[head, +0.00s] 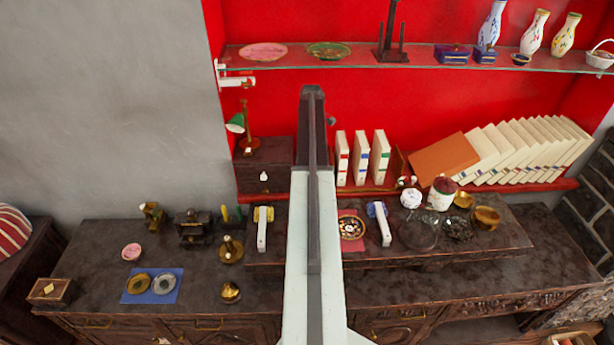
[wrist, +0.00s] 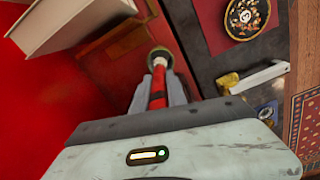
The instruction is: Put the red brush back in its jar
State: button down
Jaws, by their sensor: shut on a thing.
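The red brush (wrist: 157,82) shows in the wrist view as a red stick with a pale band near its far end. My gripper (wrist: 158,92) is shut on it; its grey fingers lie on both sides of the stick. A dark round shape with a brass-coloured edge (wrist: 160,56) sits at the brush's far end. I cannot tell whether this is the jar's mouth or part of the brush. In the head view my arm hides the gripper and the brush, and I cannot make out the jar for certain.
White-spined books (head: 360,158) stand on the red shelf right of my arm. A patterned plate (head: 351,228) lies on the raised counter; it also shows in the wrist view (wrist: 248,16). A glass shelf (head: 400,66) with vases crosses above. Bare dark tabletop lies at lower right.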

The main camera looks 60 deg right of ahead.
notch_tip(320, 180, down, 8)
jog(key=b, duration=0.6)
jog(key=shift+r, duration=0.4)
jog(key=shift+f, duration=0.2)
jog(key=c, duration=1.3)
grip_release()
notch_tip(320, 180, up, 12)
jog(key=p, duration=1.2)
jog(key=shift+r, duration=0.2)
